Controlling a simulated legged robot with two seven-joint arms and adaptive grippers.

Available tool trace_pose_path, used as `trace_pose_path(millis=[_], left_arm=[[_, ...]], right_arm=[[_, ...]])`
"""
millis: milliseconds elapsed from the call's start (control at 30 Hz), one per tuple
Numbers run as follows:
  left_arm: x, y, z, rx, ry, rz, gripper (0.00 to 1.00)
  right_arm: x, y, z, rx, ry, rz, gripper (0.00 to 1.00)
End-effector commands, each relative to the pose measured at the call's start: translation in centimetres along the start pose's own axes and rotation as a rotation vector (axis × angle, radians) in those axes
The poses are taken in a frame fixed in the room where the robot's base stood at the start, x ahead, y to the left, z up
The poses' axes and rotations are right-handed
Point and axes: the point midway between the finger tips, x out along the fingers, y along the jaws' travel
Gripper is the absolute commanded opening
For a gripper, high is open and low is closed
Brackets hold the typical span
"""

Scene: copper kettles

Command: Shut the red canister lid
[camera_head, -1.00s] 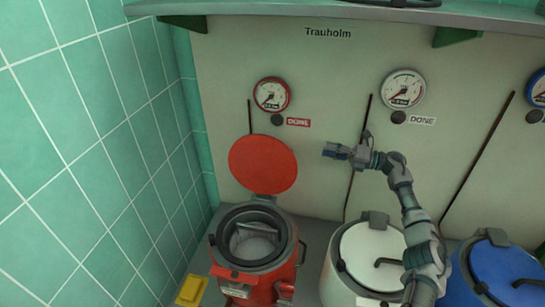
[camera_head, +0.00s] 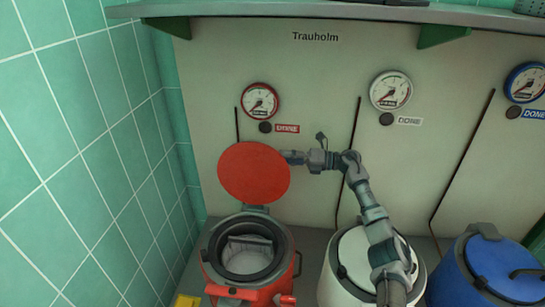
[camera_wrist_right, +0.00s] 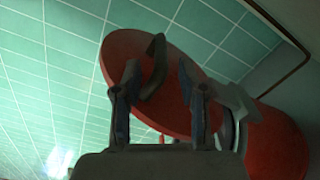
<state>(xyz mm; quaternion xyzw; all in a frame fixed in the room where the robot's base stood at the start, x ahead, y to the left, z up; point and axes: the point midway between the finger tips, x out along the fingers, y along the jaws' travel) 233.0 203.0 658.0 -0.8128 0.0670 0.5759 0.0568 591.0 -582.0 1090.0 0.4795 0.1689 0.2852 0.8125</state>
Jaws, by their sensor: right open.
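The red canister (camera_head: 289,245) stands at the lower middle of the head view, with its dark-rimmed mouth open. Its round red lid (camera_head: 254,172) stands raised on the hinge behind the mouth. My right gripper (camera_head: 291,157) is at the lid's right edge, its tips partly hidden behind the lid. In the right wrist view my right gripper (camera_wrist_right: 158,78) is open, and the lid (camera_wrist_right: 172,102) fills the space ahead. The lid's dark handle (camera_wrist_right: 153,62) shows between the two fingers, not clamped. Whether a finger touches the lid, I cannot tell. My left gripper is not in view.
A white canister (camera_head: 352,258) and a blue canister (camera_head: 495,268) stand to the right, both with lids down. A panel with gauges (camera_head: 260,101) rises close behind. A green tiled wall (camera_head: 90,150) is on the left. A yellow object (camera_head: 187,301) lies at the bottom.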

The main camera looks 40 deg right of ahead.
Motion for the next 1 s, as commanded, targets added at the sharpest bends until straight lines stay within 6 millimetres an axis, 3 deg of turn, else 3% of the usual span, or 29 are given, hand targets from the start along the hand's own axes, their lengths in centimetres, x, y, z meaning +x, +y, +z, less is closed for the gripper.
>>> trace_pose_path(millis=[100,300,667,833,1000], left_arm=[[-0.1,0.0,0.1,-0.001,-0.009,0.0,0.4],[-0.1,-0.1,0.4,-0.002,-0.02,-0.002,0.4],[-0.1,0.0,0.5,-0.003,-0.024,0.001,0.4],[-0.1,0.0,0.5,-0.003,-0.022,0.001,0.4],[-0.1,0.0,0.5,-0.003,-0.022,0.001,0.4]], right_arm=[[2.2,-0.1,0.1,0.001,-0.001,0.004,0.41],[4.3,-0.4,0.2,0.005,-0.003,0.004,0.41],[5.0,-0.2,0.1,0.002,-0.001,-0.001,0.41],[5.0,-0.2,0.0,0.002,-0.001,-0.001,0.0],[5.0,-0.4,0.0,0.004,0.001,0.0,0.0]])
